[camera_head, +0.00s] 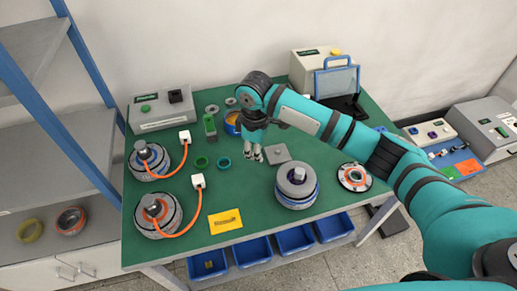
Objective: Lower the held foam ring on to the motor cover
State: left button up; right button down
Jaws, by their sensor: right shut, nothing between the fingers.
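My right gripper (251,153) is shut and empty above the middle of the green table, pointing down. No foam ring is between its fingers. A hub motor (297,194) with a grey round top and a short central post stands to the right of the gripper, near the table's front. I cannot tell whether its grey top is a cover or a foam ring. My left gripper is out of view.
Two motors with orange cables (148,158) (158,213) stand at the left. An open round part (354,177) lies at the right. A yellow card (225,221) lies in front; a grey plate (277,153) lies beside the gripper. Blue bins (293,239) hang below the front edge.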

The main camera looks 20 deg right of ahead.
notch_tip(320, 180, down, 6)
jog(key=shift+r+p, duration=0.1)
jog(key=shift+p, duration=0.3)
jog(key=s+d+p, duration=0.1)
jog(key=d, duration=0.1)
jog(key=shift+s+d+p, duration=0.35)
jog(key=shift+p, duration=0.05)
jog(key=shift+s+d+f, duration=0.25)
jog(key=shift+s+d, duration=0.05)
jog(key=shift+d, duration=0.1)
jog(key=shift+w+a, duration=0.1)
